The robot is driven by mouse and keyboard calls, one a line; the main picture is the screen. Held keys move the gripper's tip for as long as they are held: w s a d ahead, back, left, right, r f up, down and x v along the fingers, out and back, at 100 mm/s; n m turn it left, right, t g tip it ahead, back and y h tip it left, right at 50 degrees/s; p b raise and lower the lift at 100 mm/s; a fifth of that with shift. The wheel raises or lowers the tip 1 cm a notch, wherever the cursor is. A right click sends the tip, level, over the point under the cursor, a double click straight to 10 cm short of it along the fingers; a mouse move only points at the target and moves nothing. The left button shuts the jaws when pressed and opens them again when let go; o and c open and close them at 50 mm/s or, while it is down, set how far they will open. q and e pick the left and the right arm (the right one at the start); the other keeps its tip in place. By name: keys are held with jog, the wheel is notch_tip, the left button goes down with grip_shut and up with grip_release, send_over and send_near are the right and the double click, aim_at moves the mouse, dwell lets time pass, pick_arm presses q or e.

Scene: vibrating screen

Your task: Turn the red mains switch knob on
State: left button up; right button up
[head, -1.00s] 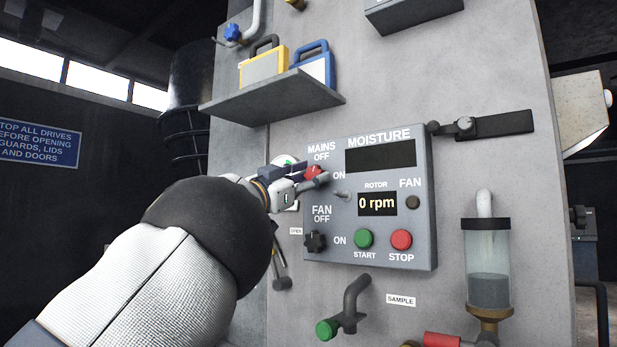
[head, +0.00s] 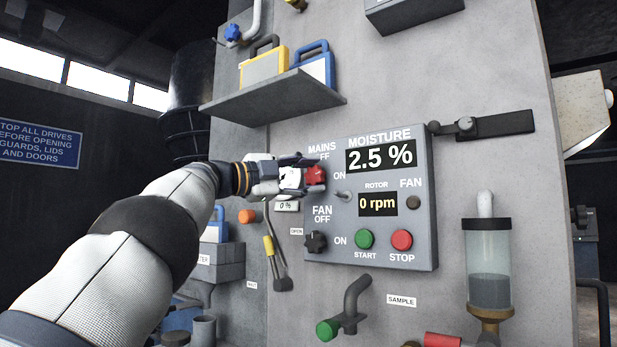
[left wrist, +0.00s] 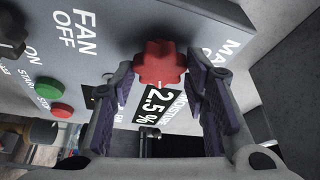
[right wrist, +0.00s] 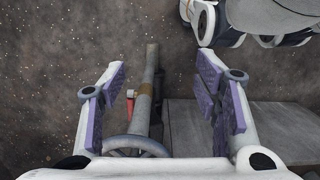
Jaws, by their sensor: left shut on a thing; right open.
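The red mains switch knob (head: 315,176) sits at the upper left of the grey control panel (head: 430,225), beside the words MAINS and ON. My left gripper (head: 305,176) reaches it from the left, with its fingers around the knob. In the left wrist view the red knob (left wrist: 160,63) shows between the tips of the two purple-padded fingers. The moisture display (head: 381,156) is lit and reads 2.5 %. My right gripper (right wrist: 168,95) is open and empty in the right wrist view, over dark speckled ground.
The black fan knob (head: 315,242), green start button (head: 364,239) and red stop button (head: 401,239) sit lower on the panel. A small toggle (head: 343,195) is close to the mains knob. A shelf (head: 270,98) with yellow and blue cases juts out above.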

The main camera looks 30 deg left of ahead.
pick_arm(q)
jog(key=shift+m+g, duration=0.7)
jog(key=shift+m, duration=0.9)
jog(key=shift+m+y+b, duration=0.3)
jog(key=o, duration=1.1)
jog(key=shift+s, duration=0.1)
jog(key=shift+s+a+r, duration=0.1)
jog(key=shift+s+a, duration=0.15)
jog(key=shift+s, duration=0.05)
jog(key=v, duration=1.1)
